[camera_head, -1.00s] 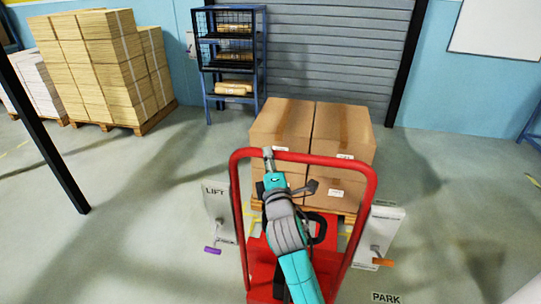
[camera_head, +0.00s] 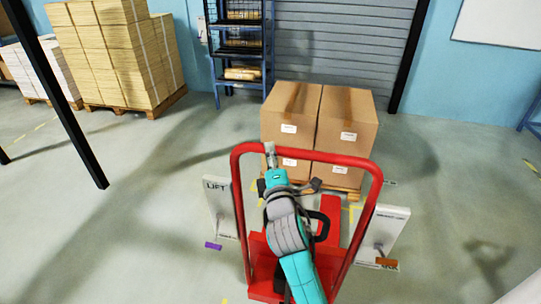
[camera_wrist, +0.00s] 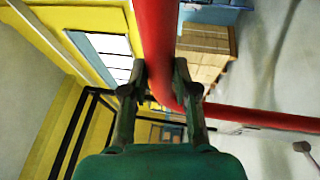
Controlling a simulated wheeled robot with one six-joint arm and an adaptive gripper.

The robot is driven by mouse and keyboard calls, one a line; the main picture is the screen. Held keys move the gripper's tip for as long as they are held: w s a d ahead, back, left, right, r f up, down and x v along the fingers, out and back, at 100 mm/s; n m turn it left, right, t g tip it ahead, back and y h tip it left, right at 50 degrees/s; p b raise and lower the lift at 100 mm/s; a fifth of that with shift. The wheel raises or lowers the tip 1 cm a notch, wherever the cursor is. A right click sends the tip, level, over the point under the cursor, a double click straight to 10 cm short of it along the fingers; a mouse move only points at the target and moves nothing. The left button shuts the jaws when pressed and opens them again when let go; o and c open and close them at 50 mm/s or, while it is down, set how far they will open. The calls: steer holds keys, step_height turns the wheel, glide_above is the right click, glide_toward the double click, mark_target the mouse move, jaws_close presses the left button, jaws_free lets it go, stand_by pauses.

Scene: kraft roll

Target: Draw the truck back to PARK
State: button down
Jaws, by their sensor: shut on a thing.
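The red truck (camera_head: 262,246) stands in front of me, its tall looped handle (camera_head: 345,158) upright. My gripper (camera_head: 270,150) is at the left part of the handle's top bar. In the wrist view my gripper (camera_wrist: 160,75) has its two fingers on either side of the red bar (camera_wrist: 158,35), shut on it. A red fork (camera_head: 330,210) shows beyond the truck's body, reaching toward a wooden pallet (camera_head: 346,192). Brown cartons (camera_head: 347,115) are stacked on that pallet. Whether the fork tips are under the pallet is hidden. Dark lettering shows partly behind the orange lever; I cannot read it fully.
A LIFT panel (camera_head: 218,208) with a purple lever (camera_head: 213,246) is left of the truck. Another panel (camera_head: 385,228) with an orange lever (camera_head: 386,263) is right. A black post (camera_head: 60,100), a loaded pallet (camera_head: 130,55) and a blue rack (camera_head: 240,50) stand left. Floor at right is open.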

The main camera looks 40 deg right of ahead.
steer(key=shift+a+r, duration=0.2)
steer(key=shift+r, duration=0.3)
steer(key=c, duration=0.9)
jaws_free()
steer(key=shift+f, duration=0.15)
steer(key=shift+f, duration=0.1)
steer(key=v, duration=1.2)
